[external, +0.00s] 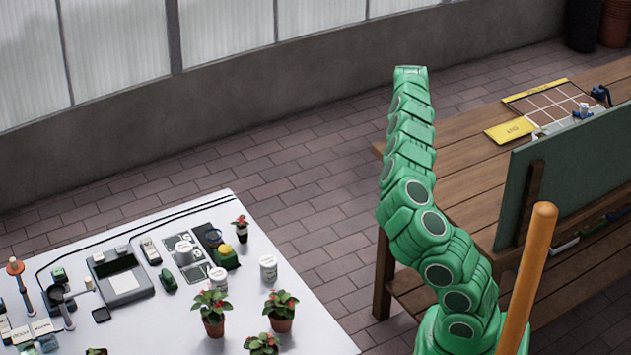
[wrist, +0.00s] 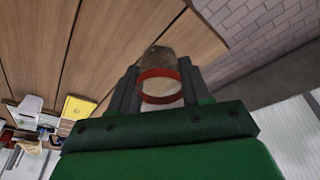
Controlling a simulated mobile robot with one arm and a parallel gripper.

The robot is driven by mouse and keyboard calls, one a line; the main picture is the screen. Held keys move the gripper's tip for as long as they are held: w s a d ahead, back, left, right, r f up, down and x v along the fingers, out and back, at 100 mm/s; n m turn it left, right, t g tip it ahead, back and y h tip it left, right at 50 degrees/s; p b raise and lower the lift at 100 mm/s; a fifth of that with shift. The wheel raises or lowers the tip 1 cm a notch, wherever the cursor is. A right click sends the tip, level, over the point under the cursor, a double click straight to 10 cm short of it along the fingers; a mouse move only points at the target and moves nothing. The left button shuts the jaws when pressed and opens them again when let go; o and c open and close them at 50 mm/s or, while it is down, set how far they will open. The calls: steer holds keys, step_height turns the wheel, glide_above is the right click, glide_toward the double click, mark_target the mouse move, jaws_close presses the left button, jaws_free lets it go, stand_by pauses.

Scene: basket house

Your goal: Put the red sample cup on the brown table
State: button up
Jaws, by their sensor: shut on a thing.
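The red sample cup (wrist: 158,73) shows as a red ring with a pale inside, between the fingers of my gripper (wrist: 159,68) in the wrist view. My gripper is shut on it. A grey-brown part shows just beyond the ring; I cannot tell what it is. The brown table (external: 455,165) is a slatted wooden one at the right in the external view; its planks (wrist: 105,45) fill the upper left of the wrist view. The cup appears near the table's edge, and I cannot tell its height. My arm hides gripper and cup in the external view.
A yellow-edged grid tray (external: 550,98), a yellow card (external: 511,131) and a green board (external: 565,175) occupy the table's right part. Its near left planks look bare. A white table (external: 300,320) with potted plants and instruments stands at the left, across a floor gap.

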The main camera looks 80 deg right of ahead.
steer(key=shift+w+d+f, duration=0.25)
steer(key=shift+d+f, duration=0.65)
steer(key=shift+f, duration=0.25)
steer(key=shift+w+d+f, duration=0.35)
steer(key=shift+d+f, duration=0.3)
steer(key=shift+f, duration=0.2)
steer(key=shift+w+d+f, duration=0.35)
steer(key=shift+d+f, duration=0.3)
steer(key=shift+f, duration=0.2)
steer(key=shift+d+f, duration=0.15)
steer(key=shift+f, duration=0.05)
steer(key=shift+w+f, duration=0.1)
steer(key=shift+f, duration=1.4)
steer(key=o, duration=1.1)
steer(key=shift+f, duration=0.1)
steer(key=shift+o, duration=0.2)
